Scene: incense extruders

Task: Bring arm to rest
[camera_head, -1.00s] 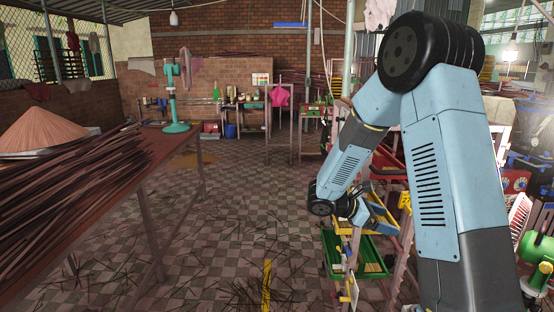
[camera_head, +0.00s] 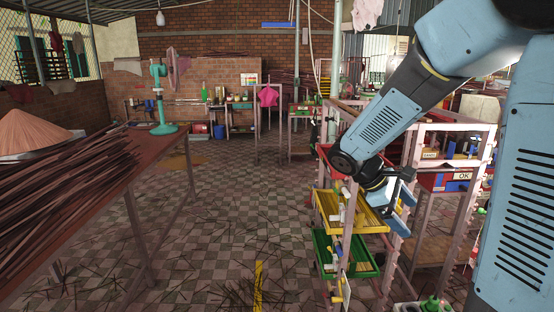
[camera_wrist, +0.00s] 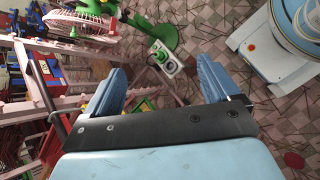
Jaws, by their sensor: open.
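My arm is raised at the right of the head view and bends down toward a rack with coloured trays. My gripper (camera_head: 402,212) hangs in front of the rack there, partly covered by its own wrist. In the wrist view my gripper (camera_wrist: 168,92) shows two blue fingers spread wide apart, with nothing between them. Beyond the fingers are the tiled floor and a small white box with a green knob (camera_wrist: 167,57).
The rack holds a red, a yellow (camera_head: 350,213) and a green tray (camera_head: 345,254). A shelf unit (camera_head: 442,190) stands right of it. A table (camera_head: 150,152) with incense sticks and a green fan (camera_head: 161,95) is at left. The tiled floor between is mostly clear, with scattered sticks.

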